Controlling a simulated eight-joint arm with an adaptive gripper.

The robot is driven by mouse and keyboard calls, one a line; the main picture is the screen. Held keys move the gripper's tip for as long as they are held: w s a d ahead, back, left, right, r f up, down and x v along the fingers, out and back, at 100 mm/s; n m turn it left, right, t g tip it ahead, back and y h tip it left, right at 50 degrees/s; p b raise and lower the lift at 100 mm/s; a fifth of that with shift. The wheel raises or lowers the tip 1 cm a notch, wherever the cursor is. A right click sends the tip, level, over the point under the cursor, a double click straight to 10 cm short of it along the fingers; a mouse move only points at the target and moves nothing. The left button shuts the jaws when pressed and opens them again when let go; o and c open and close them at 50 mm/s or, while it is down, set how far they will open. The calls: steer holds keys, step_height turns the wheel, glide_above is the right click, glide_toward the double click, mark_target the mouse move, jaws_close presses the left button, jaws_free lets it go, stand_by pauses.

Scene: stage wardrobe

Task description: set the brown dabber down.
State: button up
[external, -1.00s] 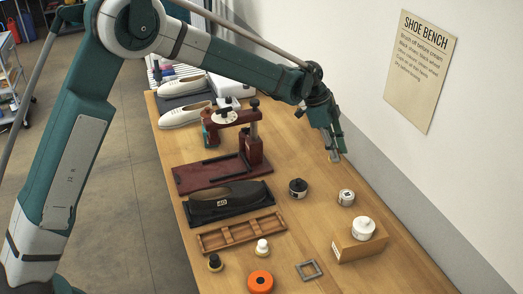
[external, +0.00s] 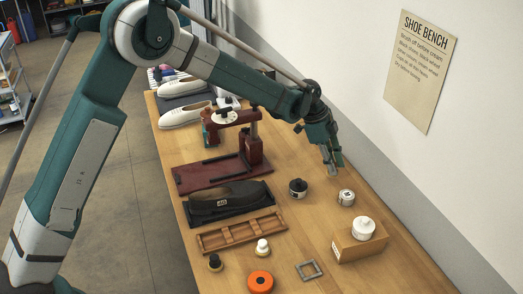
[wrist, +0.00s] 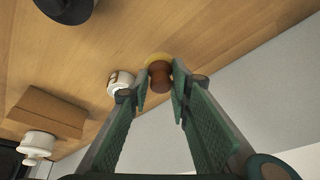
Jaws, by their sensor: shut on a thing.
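The brown dabber (wrist: 160,75) shows in the wrist view with a brown handle and a yellowish pad at its far end. My gripper (wrist: 161,82) is shut on its handle, one finger on each side. In the external view my gripper (external: 333,170) points down over the far right part of the wooden bench, behind the small white jar. The dabber is too small and covered to make out there. I cannot tell whether its pad touches the bench top.
The white jar (external: 346,198) stands close to my gripper, and a black jar (external: 298,188) is to the left. The wall runs along the right.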

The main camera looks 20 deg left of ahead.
steer(key=shift+f, duration=1.9)
steer(key=shift+f, duration=0.15)
steer(key=o, duration=1)
steer(key=shift+r, duration=0.2)
steer(key=v, duration=1.2)
steer(key=shift+a, duration=0.1)
